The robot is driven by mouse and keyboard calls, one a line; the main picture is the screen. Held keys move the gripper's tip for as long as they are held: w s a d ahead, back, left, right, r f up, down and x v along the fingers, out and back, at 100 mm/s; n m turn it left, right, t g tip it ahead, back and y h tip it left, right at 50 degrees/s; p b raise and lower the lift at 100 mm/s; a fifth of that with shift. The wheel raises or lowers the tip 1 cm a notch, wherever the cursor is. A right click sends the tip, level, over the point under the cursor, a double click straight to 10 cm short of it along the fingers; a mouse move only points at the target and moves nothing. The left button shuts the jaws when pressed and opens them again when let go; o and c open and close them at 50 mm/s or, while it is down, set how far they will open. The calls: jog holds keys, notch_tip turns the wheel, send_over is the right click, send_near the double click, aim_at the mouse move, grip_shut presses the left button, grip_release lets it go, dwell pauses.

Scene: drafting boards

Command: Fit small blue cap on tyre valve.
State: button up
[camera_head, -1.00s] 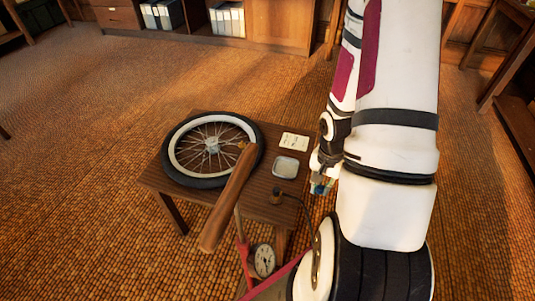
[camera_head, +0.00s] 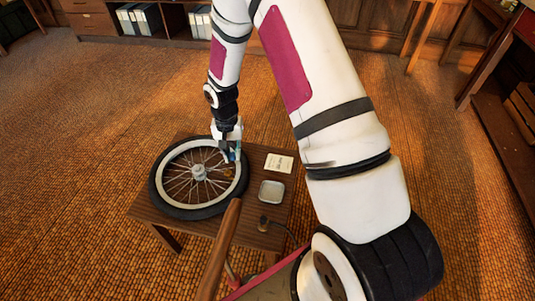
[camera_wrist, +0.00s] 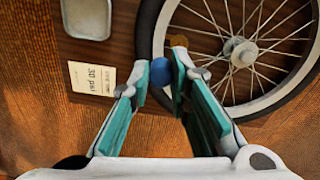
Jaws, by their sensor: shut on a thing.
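The small blue cap (camera_wrist: 161,72) is between the teal fingertips of my gripper (camera_wrist: 162,70) in the wrist view. The gripper is shut on it. In the head view my gripper (camera_head: 231,156) hangs over the right side of the wheel, close to its tyre (camera_head: 158,190). The tyre and spokes fill the upper right of the wrist view. A small brass-coloured piece (camera_wrist: 178,40) shows at the rim just beyond the cap, partly behind the right finger; it may be the tyre valve. The cap appears apart from it.
The wheel lies flat on a low wooden table (camera_head: 258,214). A paper card (camera_head: 279,163) and a shallow metal dish (camera_head: 271,191) lie right of it. A wooden handle (camera_head: 222,242) rises at the front edge. The floor around is open.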

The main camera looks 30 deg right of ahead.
jog(key=shift+n, duration=0.3)
jog(key=shift+w+a+f+b, duration=0.35)
jog(key=shift+f+b, duration=0.2)
jog(key=shift+f, duration=0.4)
jog(key=shift+w+a+f+b, duration=0.3)
jog(key=shift+f+b, duration=0.3)
jog(key=shift+f, duration=0.3)
jog(key=shift+w+a+f+b, duration=0.25)
jog(key=shift+a+f+b, duration=0.25)
jog(key=shift+f, duration=0.45)
jog(key=shift+d+f+b, duration=0.1)
jog(key=shift+f+b, duration=0.85)
jog(key=shift+f, duration=0.3)
jog(key=o, duration=0.7)
jog(key=shift+o, duration=0.3)
